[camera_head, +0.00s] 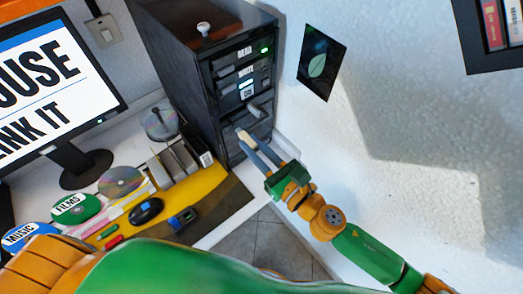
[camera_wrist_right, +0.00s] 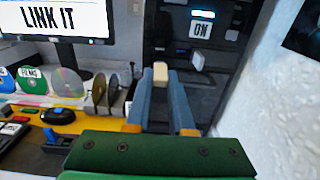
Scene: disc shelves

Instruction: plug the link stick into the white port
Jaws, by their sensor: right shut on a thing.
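My right gripper (camera_head: 253,147) is in front of the lower part of a dark disc tower (camera_head: 190,80). Its two blue-grey fingers are shut on a small cream block at their tips, which looks like the link stick (camera_head: 244,136). The block also shows in the right wrist view (camera_wrist_right: 160,71), pointing at the tower. I cannot tell whether this slot is the white port. The block appears below the slot and apart from it. My left gripper is not in view.
A grey handle (camera_head: 262,109) sticks out of the tower near my fingers. Left of it are a disc rack (camera_head: 175,165), loose discs, a black mouse (camera_head: 146,211), a small blue device (camera_head: 182,219) and a monitor (camera_head: 50,75). A white wall (camera_head: 420,130) stands on the right.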

